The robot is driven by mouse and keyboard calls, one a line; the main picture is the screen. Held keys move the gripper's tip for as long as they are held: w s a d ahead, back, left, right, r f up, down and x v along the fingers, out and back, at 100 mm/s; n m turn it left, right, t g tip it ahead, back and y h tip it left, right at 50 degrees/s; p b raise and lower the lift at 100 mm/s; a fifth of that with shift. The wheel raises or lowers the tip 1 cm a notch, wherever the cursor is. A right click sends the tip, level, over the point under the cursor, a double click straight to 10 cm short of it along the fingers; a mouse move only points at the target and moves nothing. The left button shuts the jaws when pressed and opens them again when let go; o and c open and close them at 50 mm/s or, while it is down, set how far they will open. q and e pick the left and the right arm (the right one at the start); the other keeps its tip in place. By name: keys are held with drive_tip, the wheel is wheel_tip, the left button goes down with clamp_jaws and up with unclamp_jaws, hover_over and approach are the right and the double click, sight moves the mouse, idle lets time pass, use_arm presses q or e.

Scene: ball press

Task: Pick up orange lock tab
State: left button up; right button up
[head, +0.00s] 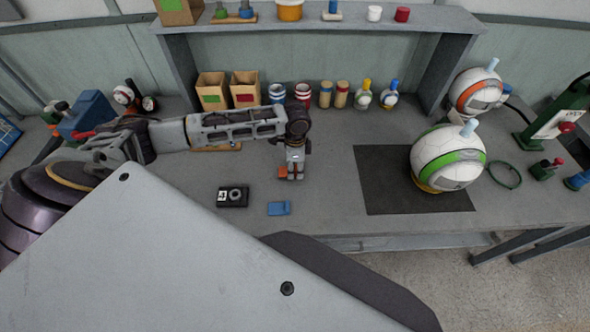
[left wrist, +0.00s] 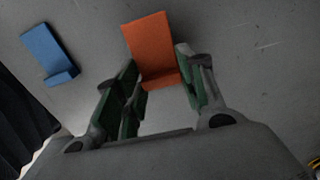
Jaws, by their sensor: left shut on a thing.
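The orange lock tab (head: 283,172) is at my left gripper (head: 291,176) over the grey workbench (head: 330,195). In the left wrist view, the orange tab (left wrist: 152,45) sticks out beyond the fingers, with its lower end between the green finger pads of the left gripper (left wrist: 160,84). The gripper is shut on it. Whether the tab touches the bench is hard to tell. A blue tab (head: 279,208) lies flat on the bench in front of the gripper; it also shows in the left wrist view (left wrist: 47,52). My right gripper is not in view.
A black device (head: 233,196) lies left of the blue tab. A white and green ball (head: 447,158) stands on a dark mat (head: 385,190) to the right. Cardboard boxes (head: 212,92), jars and bottles line the back under a shelf (head: 330,22). The bench between tab and mat is clear.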

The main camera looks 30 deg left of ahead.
sight(295, 169)
use_arm(q)
drive_tip(key=shift+r, duration=4)
